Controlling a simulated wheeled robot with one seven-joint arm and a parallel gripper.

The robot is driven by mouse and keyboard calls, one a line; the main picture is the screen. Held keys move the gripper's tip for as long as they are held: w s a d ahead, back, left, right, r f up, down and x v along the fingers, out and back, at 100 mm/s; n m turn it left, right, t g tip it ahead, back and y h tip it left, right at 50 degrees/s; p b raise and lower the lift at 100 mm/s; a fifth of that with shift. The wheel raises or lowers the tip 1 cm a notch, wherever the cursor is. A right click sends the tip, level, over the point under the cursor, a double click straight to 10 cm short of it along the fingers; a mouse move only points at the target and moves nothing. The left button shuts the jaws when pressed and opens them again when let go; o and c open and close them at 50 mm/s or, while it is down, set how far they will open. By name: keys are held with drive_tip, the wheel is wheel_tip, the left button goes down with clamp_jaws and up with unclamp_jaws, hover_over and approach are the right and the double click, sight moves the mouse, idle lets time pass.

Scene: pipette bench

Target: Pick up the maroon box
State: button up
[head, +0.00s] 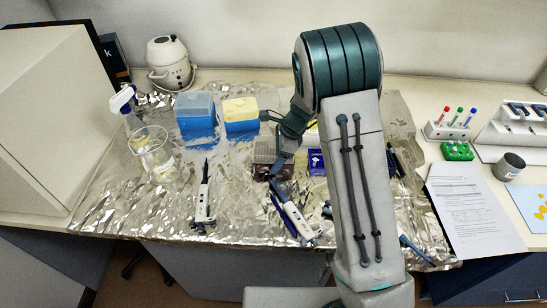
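The maroon box (266,173) stands on the foil-covered bench near its middle, with a greyish, see-through upper part. My arm reaches over the bench, and its far end comes down at the box's right side. My gripper (278,164) is small and dark at the box's upper right and overlaps it in this view. I cannot tell whether its fingers touch the box or how far apart they are.
A blue box (316,163) stands close on the right, partly behind my arm. Pipettes (204,200) (296,215) lie in front. Two blue tip boxes (196,118) (240,115) stand behind left, a glass beaker (154,158) farther left. Foil at front left is clear.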

drive_tip(key=shift+c, duration=0.8)
drive_tip(key=shift+r, duration=0.15)
drive_tip(key=shift+r, duration=0.9)
drive_tip(key=shift+w+d+r+b, duration=0.15)
drive_tip(key=shift+r+b, duration=0.1)
drive_tip(key=shift+r, duration=0.35)
drive_tip(key=shift+w+d+r+b, duration=0.15)
drive_tip(key=shift+r+b, duration=0.1)
drive_tip(key=shift+r, duration=0.3)
drive_tip(key=w+d+r, duration=0.2)
drive_tip(key=w+d+r+b, duration=0.1)
drive_tip(key=w+d, duration=0.1)
drive_tip(key=w+d+r, duration=0.2)
drive_tip(key=w, duration=0.1)
drive_tip(key=shift+d+r, duration=0.2)
drive_tip(key=shift+r, duration=0.15)
drive_tip(key=shift+w+d+r+b, duration=0.3)
drive_tip(key=shift+w+d+r, duration=0.15)
drive_tip(key=shift+w, duration=0.05)
